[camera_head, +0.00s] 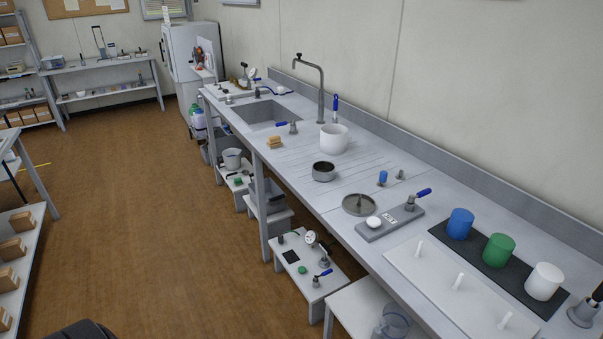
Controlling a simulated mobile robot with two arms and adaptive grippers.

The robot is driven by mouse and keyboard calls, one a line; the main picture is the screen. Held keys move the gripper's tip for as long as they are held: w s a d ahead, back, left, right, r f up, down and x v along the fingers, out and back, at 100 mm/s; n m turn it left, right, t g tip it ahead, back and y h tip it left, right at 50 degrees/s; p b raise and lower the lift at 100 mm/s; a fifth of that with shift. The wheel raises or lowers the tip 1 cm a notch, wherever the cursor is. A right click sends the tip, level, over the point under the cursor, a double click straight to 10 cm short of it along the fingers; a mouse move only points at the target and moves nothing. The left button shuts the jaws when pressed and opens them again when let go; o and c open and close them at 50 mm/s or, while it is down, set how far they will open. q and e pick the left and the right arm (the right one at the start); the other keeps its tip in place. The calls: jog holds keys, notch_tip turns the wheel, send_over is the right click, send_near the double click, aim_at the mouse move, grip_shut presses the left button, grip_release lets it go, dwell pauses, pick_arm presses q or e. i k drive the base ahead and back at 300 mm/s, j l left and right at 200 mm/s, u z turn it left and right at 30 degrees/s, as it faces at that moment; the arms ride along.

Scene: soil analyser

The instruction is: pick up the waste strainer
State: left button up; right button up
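A round grey metal piece with an upright post in its middle (359,205) lies in the worktop of the long bench; it looks like the waste strainer. A short dark metal cup (323,172) stands just behind it, on the ribbed drainer, and I cannot tell for certain which of the two is the strainer. The sink (262,113) is farther along the bench. Neither of my grippers is in view, and nothing touches either piece.
A base plate with a blue-handled lever (390,223) sits right beside the round piece. A white pot (334,139) and tall tap (321,90) stand behind. Blue, green and white cups (498,250) are nearer right. Low stools (306,262) stand under the bench; open floor (150,220) lies left.

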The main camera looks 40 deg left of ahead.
aim_at(322, 171)
jog(key=l+u, duration=0.15)
jog(key=u, duration=0.25)
jog(key=l+u, duration=0.15)
jog(key=u, duration=0.2)
jog(key=l+u, duration=0.15)
jog(key=u, duration=0.25)
